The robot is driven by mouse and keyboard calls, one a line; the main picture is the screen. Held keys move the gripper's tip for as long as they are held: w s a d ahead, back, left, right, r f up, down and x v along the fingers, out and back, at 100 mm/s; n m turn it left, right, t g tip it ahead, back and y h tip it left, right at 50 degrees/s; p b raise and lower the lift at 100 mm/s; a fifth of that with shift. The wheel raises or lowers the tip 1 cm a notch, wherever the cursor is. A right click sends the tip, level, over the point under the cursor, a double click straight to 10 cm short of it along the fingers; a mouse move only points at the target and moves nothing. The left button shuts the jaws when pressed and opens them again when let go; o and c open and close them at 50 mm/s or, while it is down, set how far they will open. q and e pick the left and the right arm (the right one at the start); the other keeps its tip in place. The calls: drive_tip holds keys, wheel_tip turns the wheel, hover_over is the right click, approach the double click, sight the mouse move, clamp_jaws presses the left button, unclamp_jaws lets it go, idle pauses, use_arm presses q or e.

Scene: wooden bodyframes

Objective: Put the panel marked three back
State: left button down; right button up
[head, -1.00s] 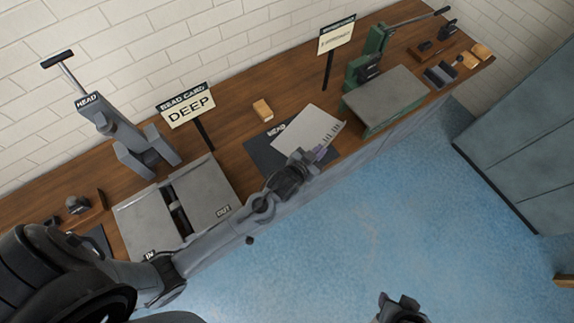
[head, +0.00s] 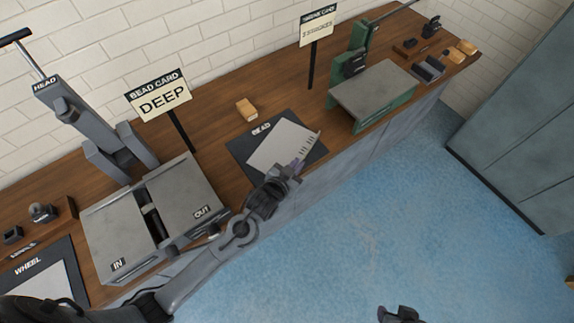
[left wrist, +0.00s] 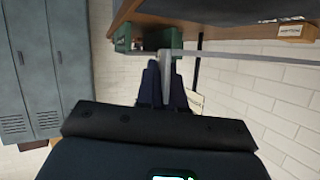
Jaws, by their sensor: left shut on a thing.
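A pale grey sheet panel (head: 280,146) with a row of dark slots along its right edge is over the dark mat marked BEAD (head: 243,146). No number can be read on it. My left gripper (head: 296,168) is shut on the panel's near right corner. In the left wrist view the panel (left wrist: 240,57) shows edge-on as a thin strip between the left gripper's fingers (left wrist: 165,80).
The grey IN/OUT machine (head: 190,190) stands left of the mat, with the DEEP sign (head: 160,100) behind. A green-based machine (head: 375,95) stands to the right. A wooden block (head: 247,109) lies behind the mat. Another sheet lies on the WHEEL mat (head: 28,270) at left.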

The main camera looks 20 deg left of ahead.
sight(289, 158)
use_arm(q)
drive_tip(key=a+f, duration=0.1)
drive_tip(key=w+a, duration=0.1)
drive_tip(key=w+a+f, duration=0.1)
drive_tip(key=shift+w+a+f, duration=0.25)
drive_tip(key=shift+a+f, duration=0.1)
drive_tip(key=shift+a, duration=0.05)
wheel_tip(289, 158, down, 4)
drive_tip(key=shift+r+b, duration=0.2)
drive_tip(key=shift+b, duration=0.35)
drive_tip(key=shift+f, duration=0.2)
drive_tip(key=c, duration=1.3)
unclamp_jaws()
drive_tip(key=shift+f, duration=0.15)
drive_tip(key=shift+o, duration=0.2)
